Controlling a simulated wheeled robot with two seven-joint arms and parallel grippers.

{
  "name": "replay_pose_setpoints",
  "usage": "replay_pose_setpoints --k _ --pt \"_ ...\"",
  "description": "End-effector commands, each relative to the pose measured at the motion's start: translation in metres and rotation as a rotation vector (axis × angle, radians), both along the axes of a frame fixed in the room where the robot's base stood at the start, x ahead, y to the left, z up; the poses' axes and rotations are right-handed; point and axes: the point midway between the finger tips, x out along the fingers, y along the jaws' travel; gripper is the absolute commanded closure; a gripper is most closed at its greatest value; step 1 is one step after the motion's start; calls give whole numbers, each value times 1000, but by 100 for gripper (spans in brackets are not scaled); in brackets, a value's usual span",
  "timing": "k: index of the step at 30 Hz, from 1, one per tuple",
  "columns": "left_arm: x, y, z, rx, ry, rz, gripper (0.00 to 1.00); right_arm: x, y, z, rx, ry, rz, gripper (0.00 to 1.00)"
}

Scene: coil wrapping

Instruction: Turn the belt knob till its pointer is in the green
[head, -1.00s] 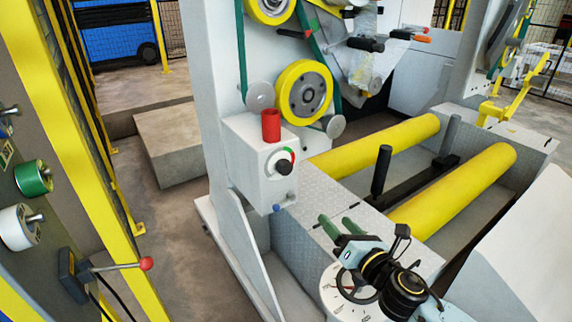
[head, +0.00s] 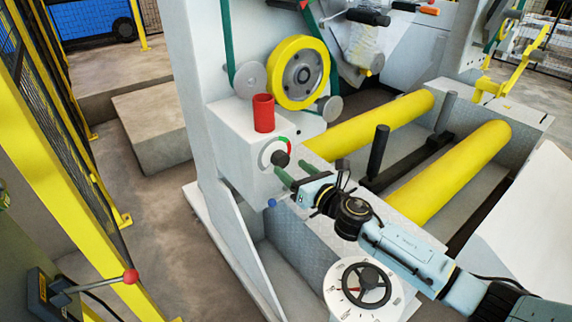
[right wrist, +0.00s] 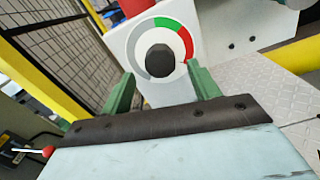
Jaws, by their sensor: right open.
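The belt knob (head: 280,159) is a dark round knob on a white dial (head: 265,151) on the front of a light grey box. In the right wrist view the knob (right wrist: 160,61) sits at the dial's centre, with a green band (right wrist: 167,22) at the top and a red band (right wrist: 185,45) on the right. I cannot make out its pointer. My right gripper (head: 289,167) is open in front of the box; its two green fingers (right wrist: 163,86) point at the knob, one on each side in the wrist view, with nothing between them. My left gripper is not in view.
A red cylinder (head: 263,113) stands on the box and a blue button (head: 272,203) is below it. A yellow wheel (head: 302,72) and green belt are above. A handwheel (head: 366,285) sits below my right arm. Yellow rollers (head: 460,172) lie to the right.

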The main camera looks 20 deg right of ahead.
Motion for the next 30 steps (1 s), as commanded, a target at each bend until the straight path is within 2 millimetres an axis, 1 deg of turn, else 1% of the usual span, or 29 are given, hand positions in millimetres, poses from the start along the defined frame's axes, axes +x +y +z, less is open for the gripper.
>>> replay_pose_setpoints --k 1,3,7,12,19,27,29,30 --pt "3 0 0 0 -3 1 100 8 3 0 2 -2 1 39" --pt "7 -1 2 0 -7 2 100 17 7 0 1 -1 1 39" --pt "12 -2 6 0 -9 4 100 29 11 0 0 0 2 39" --pt "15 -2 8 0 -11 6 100 34 13 0 1 1 1 39" --pt "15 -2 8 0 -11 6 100 34 13 0 1 0 1 39" --pt "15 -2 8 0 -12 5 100 34 13 0 1 0 1 74" --pt "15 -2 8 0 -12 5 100 34 13 0 1 0 1 82" --pt "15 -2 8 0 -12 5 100 34 13 0 1 0 1 84"
